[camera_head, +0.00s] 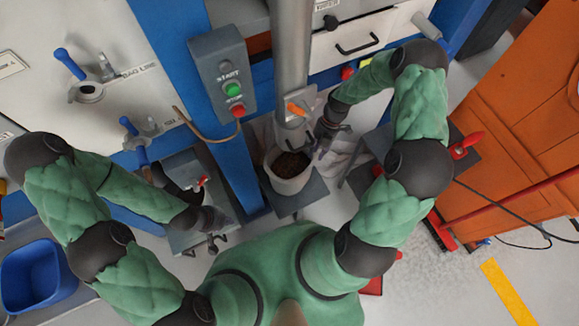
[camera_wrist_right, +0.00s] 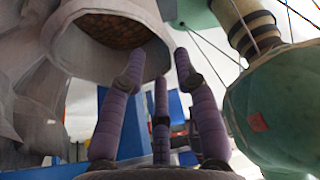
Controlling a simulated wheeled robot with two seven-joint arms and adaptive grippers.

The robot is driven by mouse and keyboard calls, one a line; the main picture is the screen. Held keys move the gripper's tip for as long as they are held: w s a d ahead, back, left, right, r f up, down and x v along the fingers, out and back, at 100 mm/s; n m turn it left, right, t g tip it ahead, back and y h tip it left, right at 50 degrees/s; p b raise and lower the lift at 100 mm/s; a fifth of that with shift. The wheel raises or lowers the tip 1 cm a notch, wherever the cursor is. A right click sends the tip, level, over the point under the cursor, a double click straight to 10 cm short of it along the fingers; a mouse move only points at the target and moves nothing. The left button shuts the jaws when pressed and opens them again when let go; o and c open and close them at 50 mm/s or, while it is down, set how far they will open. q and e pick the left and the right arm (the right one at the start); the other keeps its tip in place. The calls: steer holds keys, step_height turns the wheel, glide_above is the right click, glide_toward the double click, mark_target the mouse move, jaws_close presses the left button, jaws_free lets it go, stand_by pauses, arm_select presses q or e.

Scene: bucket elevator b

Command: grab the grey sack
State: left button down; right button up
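The grey sack (camera_head: 287,184) stands open below the metal spout, with brown grains showing inside its round mouth. In the right wrist view the pale sack (camera_wrist_right: 85,58) fills the upper left. My right gripper (camera_head: 322,142) is at the right side of the sack's mouth. In the right wrist view its purple fingers (camera_wrist_right: 158,72) are spread, with one tip in front of the sack's wall and another just past its edge. I cannot tell whether they touch it. My left gripper (camera_head: 212,218) is low beside a grey unit, away from the sack; its fingers are too small to read.
A metal spout (camera_head: 291,60) comes down just above the sack. A grey start/stop box (camera_head: 222,72) sits on a blue post to its left. Crumpled grey material (camera_head: 343,150) lies right of the sack. A blue bin (camera_head: 37,275) is at far left, an orange cabinet (camera_head: 530,120) at right.

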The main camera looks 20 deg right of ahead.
mark_target(307, 168)
steer(key=shift+a+b+x, duration=0.2)
steer(key=shift+b+x, duration=0.55)
steer(key=shift+x, duration=1.55)
steer(key=shift+a+b+x, duration=0.25)
steer(key=shift+b+x, duration=0.45)
steer(key=shift+x, duration=1.6)
steer(key=shift+r, duration=0.2)
steer(key=shift+w+r, duration=0.1)
jaws_close()
